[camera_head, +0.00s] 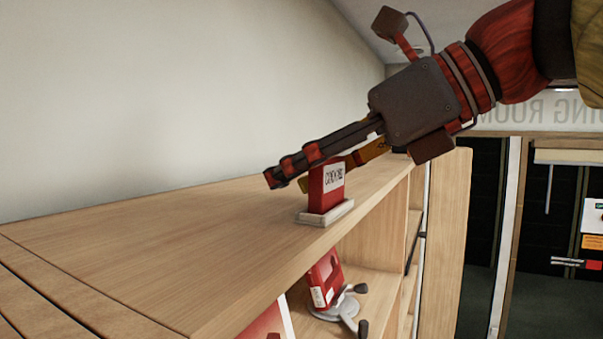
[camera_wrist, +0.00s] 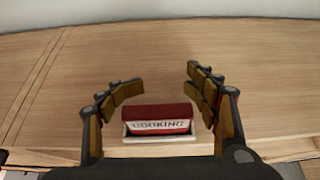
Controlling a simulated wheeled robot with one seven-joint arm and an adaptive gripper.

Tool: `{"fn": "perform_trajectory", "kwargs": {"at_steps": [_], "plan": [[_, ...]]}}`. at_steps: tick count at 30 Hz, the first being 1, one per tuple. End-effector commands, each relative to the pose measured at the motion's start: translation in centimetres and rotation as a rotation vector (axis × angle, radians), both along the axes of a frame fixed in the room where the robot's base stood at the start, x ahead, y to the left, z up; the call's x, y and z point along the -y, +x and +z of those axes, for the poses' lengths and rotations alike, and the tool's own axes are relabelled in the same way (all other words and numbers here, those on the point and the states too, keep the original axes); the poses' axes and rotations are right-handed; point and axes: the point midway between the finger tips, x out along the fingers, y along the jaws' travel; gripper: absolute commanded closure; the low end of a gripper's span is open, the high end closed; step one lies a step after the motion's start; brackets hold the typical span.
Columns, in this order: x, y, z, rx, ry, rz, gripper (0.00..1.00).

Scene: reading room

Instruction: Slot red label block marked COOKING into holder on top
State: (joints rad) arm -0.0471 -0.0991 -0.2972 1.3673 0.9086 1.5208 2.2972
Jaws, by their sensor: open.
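The red COOKING label block (camera_head: 326,186) stands upright in the pale holder (camera_head: 325,213) on top of the wooden shelf. In the wrist view the red block (camera_wrist: 157,112) sits within the rim of the white holder (camera_wrist: 160,139), its lettered face toward the camera. My gripper (camera_head: 285,180) is at the block's upper part in the head view. In the wrist view my gripper (camera_wrist: 166,83) is open, with one finger on each side of the block and visible gaps between. The block's seated base is hidden by the holder's rim.
The wooden shelf top (camera_head: 150,245) is clear to the left of the holder, with a plain wall behind it. The shelf's front edge lies close to the holder.

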Motion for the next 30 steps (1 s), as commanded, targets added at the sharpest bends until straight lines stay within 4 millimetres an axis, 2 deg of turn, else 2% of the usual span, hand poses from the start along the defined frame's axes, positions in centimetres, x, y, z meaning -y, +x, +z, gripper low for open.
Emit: {"fn": "perform_trajectory", "kwargs": {"at_steps": [3, 16, 30], "plan": [[0.0, 0.0, 0.0, 0.0, 0.0, 0.0, 0.32], [0.5, -0.1, 0.3, 0.001, 0.001, -0.003, 0.32], [5.7, -2.2, 3.3, 0.001, 0.001, -0.007, 0.32]]}}
